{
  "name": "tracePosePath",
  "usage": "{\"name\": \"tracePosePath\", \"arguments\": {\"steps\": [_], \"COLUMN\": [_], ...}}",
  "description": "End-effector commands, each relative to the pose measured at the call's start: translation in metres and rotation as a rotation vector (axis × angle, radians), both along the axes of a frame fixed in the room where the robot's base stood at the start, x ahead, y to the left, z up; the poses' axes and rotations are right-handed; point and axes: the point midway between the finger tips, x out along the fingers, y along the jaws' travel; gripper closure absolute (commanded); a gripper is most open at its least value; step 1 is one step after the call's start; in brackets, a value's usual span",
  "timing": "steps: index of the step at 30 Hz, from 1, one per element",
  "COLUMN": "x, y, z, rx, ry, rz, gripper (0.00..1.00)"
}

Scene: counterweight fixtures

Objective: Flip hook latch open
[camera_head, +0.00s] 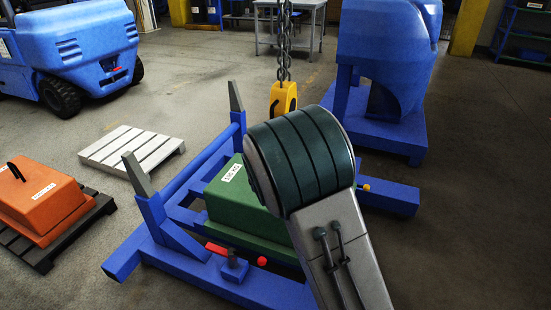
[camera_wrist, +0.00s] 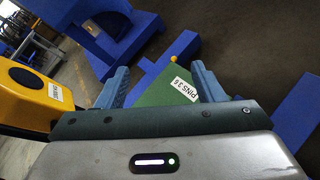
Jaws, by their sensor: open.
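A yellow hook block (camera_head: 284,97) hangs on a dark chain (camera_head: 285,45) in the head view, behind my arm. Its lower part is hidden there, and I cannot make out the hook or its latch. In the wrist view the yellow block (camera_wrist: 28,92) is close at the left edge, with a white label. My gripper (camera_wrist: 160,82) is open, its two blue-grey fingers apart with nothing held between them. The block is to the left of the fingers, not between them. My arm hides the gripper in the head view.
A green counterweight (camera_head: 235,205) sits in a blue frame (camera_head: 185,262) with upright posts and a red handle (camera_head: 216,249). Its green top with a label (camera_wrist: 183,88) shows beyond my fingers. An orange weight (camera_head: 45,200) and an empty grey pallet (camera_head: 130,150) are left.

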Motion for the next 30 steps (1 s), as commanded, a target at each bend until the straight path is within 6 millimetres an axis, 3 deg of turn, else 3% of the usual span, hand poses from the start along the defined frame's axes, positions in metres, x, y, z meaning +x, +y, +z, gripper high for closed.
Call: {"name": "tracePosePath", "arguments": {"steps": [1,6,9,12,15,20,30], "x": [0.013,0.045,0.053,0.057,0.059,0.073,0.14], "y": [0.025,0.104,0.142,0.166,0.175,0.172,0.148], "z": [-0.022,-0.055,-0.069,-0.077,-0.08,-0.08,-0.081], "rx": [-0.09,-0.367,-0.485,-0.56,-0.592,-0.597,-0.596], "ry": [0.006,0.0,-0.009,-0.016,-0.02,-0.021,-0.02], "rz": [0.085,0.343,0.451,0.517,0.545,0.547,0.545], "gripper": [0.38,0.38,0.38,0.38,0.38,0.38,0.38]}}
